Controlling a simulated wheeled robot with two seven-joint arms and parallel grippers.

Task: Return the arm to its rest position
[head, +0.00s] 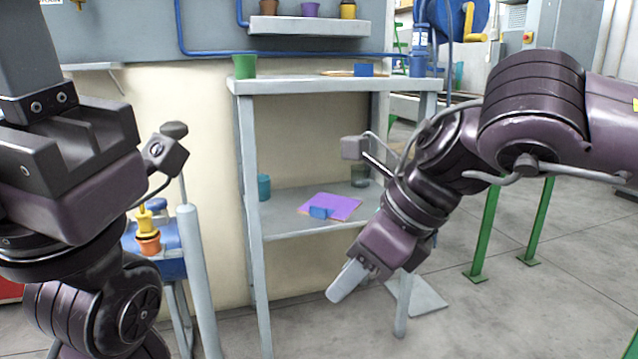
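My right gripper (347,281) hangs in front of the lower right part of the shelf unit and points down and left. Only one pale grey finger shows clearly, so its opening cannot be made out. Nothing is visible in it. My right arm comes in from the right edge, bent at the elbow. My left arm fills the left edge, close to the camera. The end of my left gripper (25,45) points up and is cut off by the frame, so its opening is hidden. I cannot make out a buffing brush for certain.
A grey shelf unit (336,84) stands in the middle. Its lower shelf bears a purple sheet (343,207) with a small blue block (320,212). A green cup (244,66) is on top. A blue stand (172,268) is beside my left arm.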

